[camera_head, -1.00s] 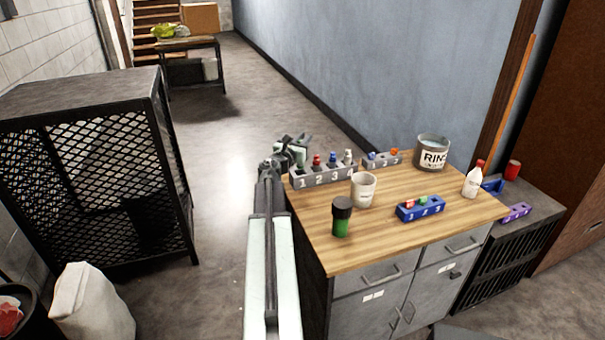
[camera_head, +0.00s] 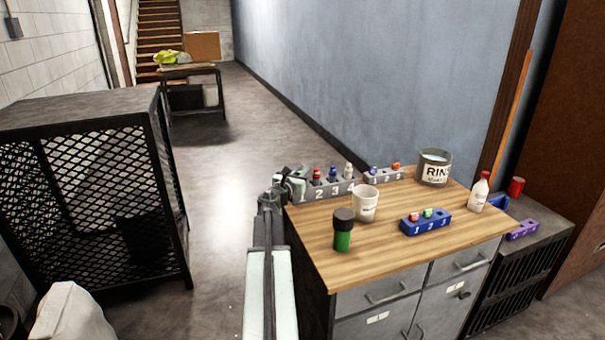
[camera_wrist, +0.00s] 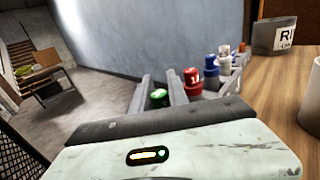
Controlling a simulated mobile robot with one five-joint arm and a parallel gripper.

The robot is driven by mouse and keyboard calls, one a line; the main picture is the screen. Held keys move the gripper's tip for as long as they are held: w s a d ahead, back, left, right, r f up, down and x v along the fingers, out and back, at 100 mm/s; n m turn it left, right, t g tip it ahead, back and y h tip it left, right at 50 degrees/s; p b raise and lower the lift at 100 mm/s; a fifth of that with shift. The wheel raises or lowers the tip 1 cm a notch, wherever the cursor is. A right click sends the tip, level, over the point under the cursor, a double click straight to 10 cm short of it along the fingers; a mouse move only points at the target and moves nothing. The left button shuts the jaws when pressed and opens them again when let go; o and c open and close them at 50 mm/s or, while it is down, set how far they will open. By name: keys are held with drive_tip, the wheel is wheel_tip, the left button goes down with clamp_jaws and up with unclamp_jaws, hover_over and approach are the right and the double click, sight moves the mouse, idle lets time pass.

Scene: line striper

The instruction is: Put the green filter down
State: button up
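The green filter (camera_wrist: 158,97) shows as a small green top between my gripper's fingers (camera_wrist: 160,90) in the wrist view. The fingers appear to be shut on it; its lower part is hidden. In the head view my gripper (camera_head: 294,183) is at the left end of a grey numbered rack (camera_head: 328,189) on the workbench. The rack holds a red (camera_head: 316,174), a blue (camera_head: 332,174) and a white filter (camera_head: 348,171). My gripper covers the rack's left end, so I cannot tell whether the green filter is in a slot.
The wooden workbench (camera_head: 385,246) holds a white cup (camera_head: 365,203), a green jar with a black lid (camera_head: 343,231), a blue rack (camera_head: 426,224), a grey tin (camera_head: 434,168) and a white bottle (camera_head: 479,193). A mesh cage (camera_head: 85,200) stands left; the floor between is clear.

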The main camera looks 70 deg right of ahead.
drive_tip(key=shift+o, duration=1.2)
drive_tip(key=shift+r+p, duration=0.3)
drive_tip(key=w+a, duration=0.1)
drive_tip(key=a, duration=1.1)
drive_tip(key=shift+f, duration=0.15)
drive_tip(key=shift+w, duration=0.1)
